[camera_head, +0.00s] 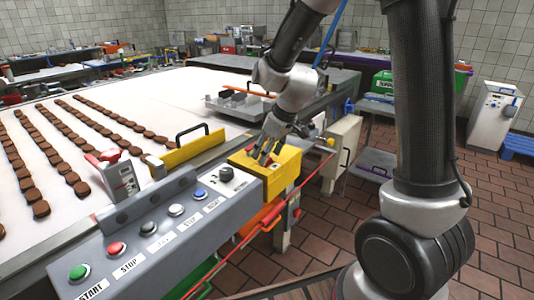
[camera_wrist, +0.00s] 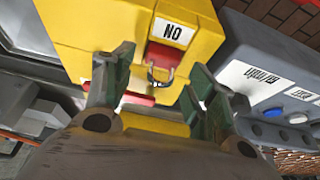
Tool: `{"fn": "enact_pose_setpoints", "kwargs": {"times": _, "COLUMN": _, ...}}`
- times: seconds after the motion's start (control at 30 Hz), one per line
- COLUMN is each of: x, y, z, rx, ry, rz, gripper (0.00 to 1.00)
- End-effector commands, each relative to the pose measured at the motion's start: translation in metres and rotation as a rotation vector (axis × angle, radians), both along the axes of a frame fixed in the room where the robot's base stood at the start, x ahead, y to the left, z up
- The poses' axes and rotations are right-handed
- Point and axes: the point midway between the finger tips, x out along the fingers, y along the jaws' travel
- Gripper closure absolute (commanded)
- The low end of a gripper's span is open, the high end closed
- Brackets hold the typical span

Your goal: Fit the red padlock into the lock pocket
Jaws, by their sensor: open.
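The red padlock (camera_wrist: 163,56) shows in the wrist view, its red body against the yellow box (camera_wrist: 95,30) just beside a white "NO" label, with its metal shackle toward my gripper. The yellow box (camera_head: 284,186) stands at the end of the control panel in the head view. My gripper (camera_wrist: 160,64) is open, its two green fingers on either side of the padlock with visible gaps. In the head view my gripper (camera_head: 267,150) is over the top of the yellow box and hides part of it. I cannot clearly make out the lock pocket or whether the padlock sits in it.
The grey control panel (camera_head: 150,228) with several buttons adjoins the yellow box. A red cord (camera_head: 322,165) runs along the machine's right side. Open tiled floor is at right.

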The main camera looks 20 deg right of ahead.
Motion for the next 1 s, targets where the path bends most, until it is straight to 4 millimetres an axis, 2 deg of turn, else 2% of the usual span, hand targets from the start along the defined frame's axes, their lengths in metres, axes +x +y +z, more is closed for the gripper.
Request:
{"fn": "enact_pose_setpoints", "kwargs": {"times": 0.4, "x": -0.027, "y": -0.02, "z": 0.082, "rx": 0.001, "ry": -0.005, "rz": -0.003, "gripper": 0.43}}
{"fn": "enact_pose_setpoints", "kwargs": {"times": 0.6, "x": -0.034, "y": -0.025, "z": 0.101, "rx": -0.001, "ry": -0.002, "rz": -0.002, "gripper": 0.43}}
{"fn": "enact_pose_setpoints", "kwargs": {"times": 0.77, "x": -0.038, "y": -0.028, "z": 0.106, "rx": 0.0, "ry": 0.0, "rz": -0.009, "gripper": 0.43}}
{"fn": "enact_pose_setpoints", "kwargs": {"times": 0.87, "x": -0.055, "y": -0.04, "z": 0.118, "rx": 0.002, "ry": 0.0, "rz": -0.051, "gripper": 0.43}}
{"fn": "enact_pose_setpoints", "kwargs": {"times": 0.97, "x": -0.092, "y": -0.063, "z": 0.137, "rx": 0.004, "ry": 0.003, "rz": -0.146, "gripper": 0.43}}
{"fn": "enact_pose_setpoints", "kwargs": {"times": 1.0, "x": -0.111, "y": -0.074, "z": 0.144, "rx": 0.005, "ry": 0.006, "rz": -0.195, "gripper": 0.43}}
